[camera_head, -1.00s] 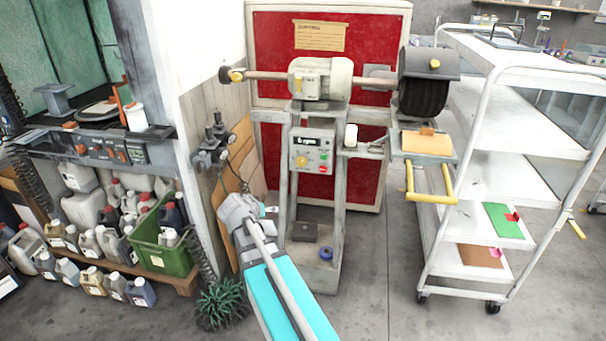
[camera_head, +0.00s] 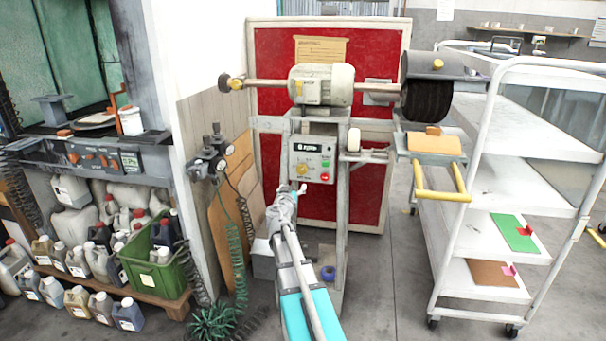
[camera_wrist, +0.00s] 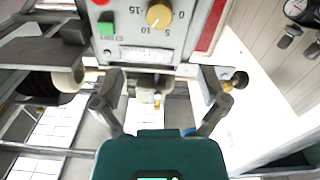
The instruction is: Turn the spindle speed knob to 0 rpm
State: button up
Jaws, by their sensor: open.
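The yellow spindle speed knob (camera_head: 302,166) is on the front of the grey control box (camera_head: 326,148) below the motor. The wrist view shows the knob (camera_wrist: 159,13) upside down at the top edge, with scale marks 0, 5, 10 and 15 around it. I cannot tell for sure which mark its pointer meets. The display (camera_head: 307,147) above the knob is too blurred to read surely. My gripper (camera_head: 297,188) is just below the knob in the head view. In the wrist view my gripper (camera_wrist: 160,72) is open and empty, its fingers apart from the knob.
A green button (camera_head: 325,163) and a red button (camera_head: 324,176) sit right of the knob. The buffing brush (camera_head: 427,98) is on the machine's right end. A white cart (camera_head: 500,190) stands right; hoses and jugs (camera_head: 128,315) stand left.

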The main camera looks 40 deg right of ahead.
aim_at(301, 170)
jog(key=shift+d, duration=0.1)
jog(key=x, duration=1.3)
jog(key=shift+w+d, duration=0.2)
jog(key=shift+d, duration=0.05)
jog(key=shift+c, duration=0.3)
jog(key=c, duration=1.1)
jog(key=shift+d, duration=0.15)
